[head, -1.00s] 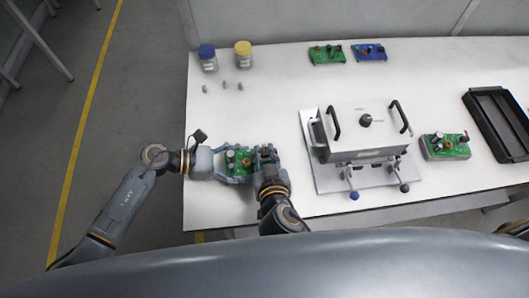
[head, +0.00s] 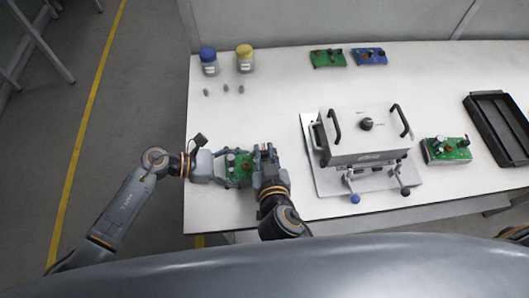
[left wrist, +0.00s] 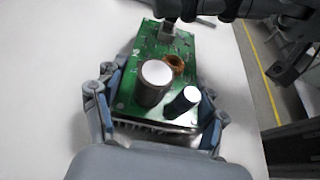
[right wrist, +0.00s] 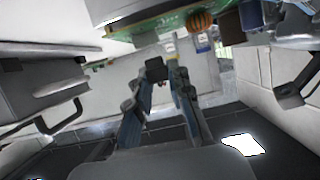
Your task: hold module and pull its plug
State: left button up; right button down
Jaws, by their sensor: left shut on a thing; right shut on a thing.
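The module is a green circuit board (head: 240,171) with cylindrical parts, near the table's front left. The board also fills the middle of the left wrist view (left wrist: 143,50). My left gripper (left wrist: 165,92) is shut on it, with a finger on each long side. My right gripper (head: 266,151) is at the board's right end. In the right wrist view its fingers are shut on a small black plug (right wrist: 156,68). In the left wrist view the dark plug (left wrist: 172,18) is at the grey socket (left wrist: 170,33); I cannot tell whether it is still seated.
A grey box fixture (head: 362,137) with black handles stands right of my grippers. Another green module (head: 447,150) and a black tray (head: 499,125) are farther right. Two boards (head: 328,59) and two jars (head: 244,60) stand at the back.

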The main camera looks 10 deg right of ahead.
aim_at(265, 154)
jog(key=shift+r, duration=0.65)
jog(key=shift+r, duration=2)
pick_arm(q)
jog(key=o, duration=1.8)
jog(key=shift+a, duration=0.1)
jog(key=v, duration=1.2)
